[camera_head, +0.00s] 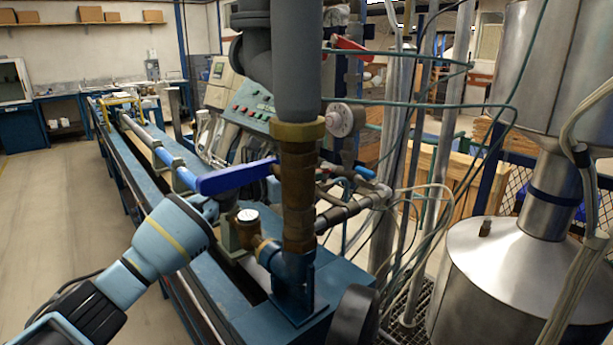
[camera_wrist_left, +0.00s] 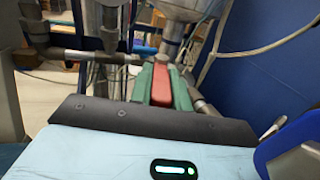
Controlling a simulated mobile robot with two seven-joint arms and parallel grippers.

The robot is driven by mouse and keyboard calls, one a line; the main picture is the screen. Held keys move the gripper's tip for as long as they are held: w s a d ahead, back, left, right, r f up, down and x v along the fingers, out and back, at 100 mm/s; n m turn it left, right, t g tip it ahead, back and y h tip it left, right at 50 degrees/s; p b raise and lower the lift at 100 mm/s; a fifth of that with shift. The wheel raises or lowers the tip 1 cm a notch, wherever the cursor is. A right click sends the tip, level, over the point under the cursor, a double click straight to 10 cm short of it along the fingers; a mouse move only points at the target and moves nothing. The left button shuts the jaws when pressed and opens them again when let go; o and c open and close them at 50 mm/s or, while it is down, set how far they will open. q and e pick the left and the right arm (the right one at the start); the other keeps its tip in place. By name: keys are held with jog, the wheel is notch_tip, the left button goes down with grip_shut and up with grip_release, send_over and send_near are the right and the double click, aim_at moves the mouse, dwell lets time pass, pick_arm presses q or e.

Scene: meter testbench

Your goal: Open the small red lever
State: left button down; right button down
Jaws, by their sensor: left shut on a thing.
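The small red lever (camera_wrist_left: 162,86) shows in the left wrist view as a short red bar between the two green fingers of my left gripper (camera_wrist_left: 163,80). The fingers are shut on it, one on each side. In the head view my left gripper (camera_head: 222,205) reaches in from the left, just below the long blue lever handle and left of the brass pipe. Its fingertips and the small red lever are hard to make out there. My right gripper is not in view.
The long blue handle (camera_head: 236,176) sits close above my gripper. The thick vertical pipe (camera_head: 297,195) stands right of it, with a round gauge (camera_head: 247,215) in front. Another red handle (camera_head: 347,45) is higher up. Steel tanks (camera_head: 519,270) stand right; open floor (camera_head: 60,230) lies left.

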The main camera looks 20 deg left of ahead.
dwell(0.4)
pick_arm(q)
jog(key=c, duration=1.3)
grip_release()
jog(key=shift+s+a, duration=0.2)
jog(key=shift+a, duration=0.05)
jog(key=v, duration=0.7)
jog(key=shift+s+b, duration=0.15)
jog(key=shift+b, duration=0.25)
